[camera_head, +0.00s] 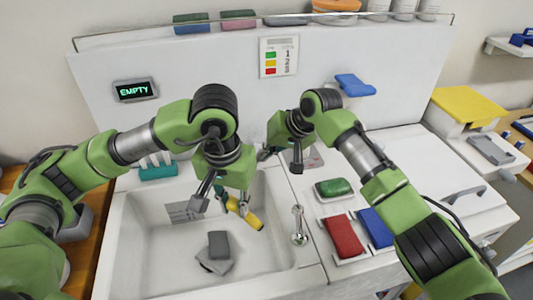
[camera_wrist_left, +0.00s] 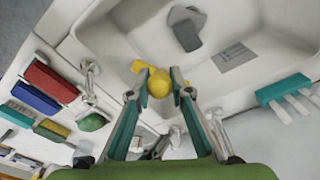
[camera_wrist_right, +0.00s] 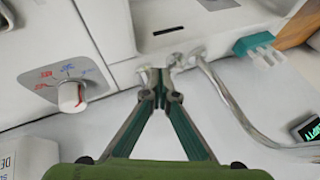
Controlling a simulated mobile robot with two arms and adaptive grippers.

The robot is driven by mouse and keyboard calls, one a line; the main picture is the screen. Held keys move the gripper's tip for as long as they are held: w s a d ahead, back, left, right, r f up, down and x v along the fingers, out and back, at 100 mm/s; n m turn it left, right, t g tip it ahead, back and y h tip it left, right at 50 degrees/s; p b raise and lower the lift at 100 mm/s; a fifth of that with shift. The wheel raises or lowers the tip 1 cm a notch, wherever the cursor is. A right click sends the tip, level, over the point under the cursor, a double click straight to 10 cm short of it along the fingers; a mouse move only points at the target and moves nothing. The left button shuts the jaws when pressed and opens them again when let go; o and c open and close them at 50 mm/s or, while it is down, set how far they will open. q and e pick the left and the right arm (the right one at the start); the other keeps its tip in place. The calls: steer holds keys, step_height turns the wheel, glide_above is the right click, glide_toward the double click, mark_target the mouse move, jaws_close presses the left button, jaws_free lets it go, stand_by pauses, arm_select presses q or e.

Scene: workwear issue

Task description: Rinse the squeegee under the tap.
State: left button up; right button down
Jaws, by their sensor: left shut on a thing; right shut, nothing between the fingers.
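The yellow squeegee (camera_head: 246,214) is held over the right part of the white sink basin (camera_head: 150,255). My left gripper (camera_head: 224,200) is shut on it; in the left wrist view the yellow part of the squeegee (camera_wrist_left: 158,84) sits between the fingertips. The rest of it is hard to make out. My right gripper (camera_wrist_right: 161,97) is shut and empty at the chrome tap (camera_wrist_right: 215,80), its fingertips close to the metal; I cannot tell if they touch. In the head view the tap is largely hidden by my arms. A dial knob (camera_wrist_right: 72,97) is nearby.
A grey block (camera_head: 218,244) lies in the basin. Right of it are a chrome fitting (camera_head: 299,226), a green sponge (camera_head: 333,187), a red block (camera_head: 343,236) and a blue block (camera_head: 376,226). A teal brush (camera_head: 158,172) is at the back left. A sign (camera_head: 134,90) reads EMPTY.

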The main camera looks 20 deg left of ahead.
steer(key=d+f+v, duration=0.1)
steer(key=d+v, duration=0.1)
steer(key=v, duration=1)
steer(key=shift+w+d, duration=0.35)
steer(key=shift+w, duration=0.05)
